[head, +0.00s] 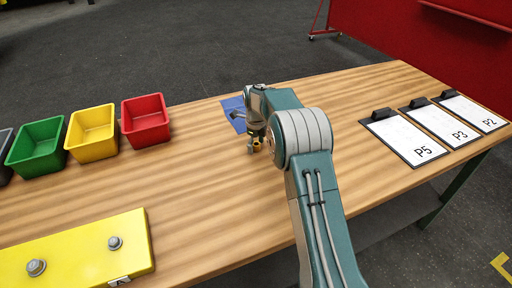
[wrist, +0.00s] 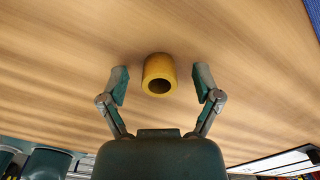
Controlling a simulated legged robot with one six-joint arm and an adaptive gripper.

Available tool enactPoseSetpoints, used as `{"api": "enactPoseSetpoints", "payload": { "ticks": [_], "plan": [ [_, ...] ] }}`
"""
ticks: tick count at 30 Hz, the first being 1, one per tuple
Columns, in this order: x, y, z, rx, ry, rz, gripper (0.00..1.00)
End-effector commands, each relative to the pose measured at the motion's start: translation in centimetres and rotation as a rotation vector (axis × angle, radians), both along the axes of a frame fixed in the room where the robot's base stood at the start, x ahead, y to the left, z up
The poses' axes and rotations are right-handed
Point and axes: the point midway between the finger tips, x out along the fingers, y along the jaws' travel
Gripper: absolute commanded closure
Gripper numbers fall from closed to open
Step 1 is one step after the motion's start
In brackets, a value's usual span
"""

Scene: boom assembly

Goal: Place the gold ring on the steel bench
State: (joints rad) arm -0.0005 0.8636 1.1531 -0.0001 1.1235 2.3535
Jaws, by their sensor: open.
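The gold ring (wrist: 158,68) is a short, hollow, gold-coloured cylinder on the wooden bench top in the wrist view. It lies between the two fingers of my gripper (wrist: 161,82), which are spread apart with a gap on each side. In the head view my gripper (head: 255,142) is low over the middle of the bench, and a small part of the gold ring (head: 257,144) shows at it. The bench (head: 215,180) has a wood-grain top in the head view. A steel bench is not identifiable in these frames.
Green (head: 37,146), yellow (head: 92,132) and red (head: 146,118) bins stand at the left. A yellow block with bolts (head: 75,255) lies at the front left. A blue mat (head: 233,110) lies behind my gripper. Clipboards P5 (head: 402,137), P3 (head: 440,124) and P2 (head: 474,110) lie at the right.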

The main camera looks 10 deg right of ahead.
Motion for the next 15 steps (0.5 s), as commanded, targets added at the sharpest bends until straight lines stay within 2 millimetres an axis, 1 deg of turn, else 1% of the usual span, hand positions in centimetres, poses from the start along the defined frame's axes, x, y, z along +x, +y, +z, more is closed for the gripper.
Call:
{"api": "enactPoseSetpoints", "payload": {
  "ticks": [4, 5, 6, 8, 9, 10, 15],
  "plan": [
    [0.01, -0.01, 0.01, 0.0, 0.0, 0.0, 0.18],
    [0.01, -0.01, 0.02, 0.0, 0.0, 0.0, 0.27],
    [0.01, -0.01, 0.02, 0.0, 0.0, 0.0, 0.45],
    [0.01, -0.01, 0.02, 0.0, 0.0, 0.0, 0.72],
    [0.01, -0.01, 0.03, 0.0, 0.0, 0.0, 0.89],
    [0.01, -0.01, 0.02, 0.0, 0.0, 0.0, 1.0],
    [0.01, -0.01, -0.01, 0.0, 0.001, 0.0, 1.0]
  ]
}}
